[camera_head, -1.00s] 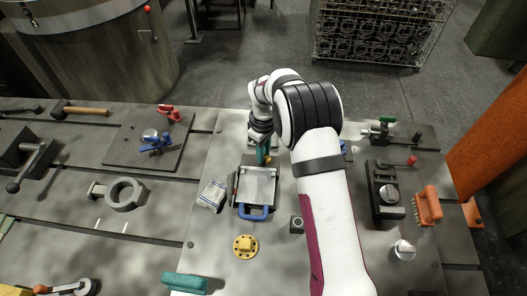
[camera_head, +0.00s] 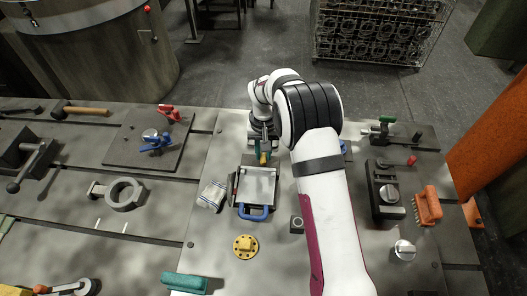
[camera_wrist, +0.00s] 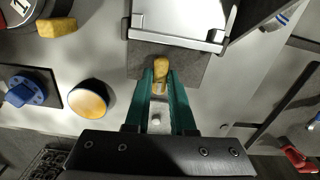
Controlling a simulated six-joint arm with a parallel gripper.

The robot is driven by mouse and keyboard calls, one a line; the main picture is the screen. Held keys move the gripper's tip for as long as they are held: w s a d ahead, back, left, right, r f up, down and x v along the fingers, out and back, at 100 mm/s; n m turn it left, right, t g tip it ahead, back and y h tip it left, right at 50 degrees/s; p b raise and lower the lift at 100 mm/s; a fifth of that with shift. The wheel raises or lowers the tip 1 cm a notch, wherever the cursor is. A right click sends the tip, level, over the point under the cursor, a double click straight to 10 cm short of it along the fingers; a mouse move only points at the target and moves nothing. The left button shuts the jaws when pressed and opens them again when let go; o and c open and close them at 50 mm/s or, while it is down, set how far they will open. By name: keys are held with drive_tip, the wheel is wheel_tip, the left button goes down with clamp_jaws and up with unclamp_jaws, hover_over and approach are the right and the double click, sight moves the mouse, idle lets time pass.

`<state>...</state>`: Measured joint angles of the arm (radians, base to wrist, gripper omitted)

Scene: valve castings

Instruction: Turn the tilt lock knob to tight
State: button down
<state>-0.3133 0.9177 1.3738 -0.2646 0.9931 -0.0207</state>
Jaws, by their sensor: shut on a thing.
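The tilt lock knob is a small yellow lever-like knob, seen in the wrist view (camera_wrist: 161,70) at the edge of a dark base block. In the head view a bit of yellow (camera_head: 264,158) shows at the far edge of the fixture. The fixture has a silver tilting plate (camera_head: 258,184) with a blue handle (camera_head: 253,213) on its near side. My gripper (camera_wrist: 161,84) has teal fingers closed around the knob, one on each side. The knob's lower part and any tight marking are hidden or not readable.
A yellow-handled dial (camera_wrist: 57,27), an orange-topped round part (camera_wrist: 88,98) and a blue knob (camera_wrist: 20,95) lie left in the wrist view. A folded cloth (camera_head: 212,195) is left of the fixture. A yellow flange (camera_head: 245,246) sits nearer. Bench between is clear.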

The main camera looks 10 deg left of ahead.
sight(263, 155)
drive_tip(key=shift+m, duration=2.3)
drive_tip(key=c, duration=0.8)
unclamp_jaws()
drive_tip(key=shift+o, duration=0.2)
drive_tip(key=shift+r, duration=0.15)
wheel_tip(263, 155, up, 16)
drive_tip(key=shift+f, duration=0.2)
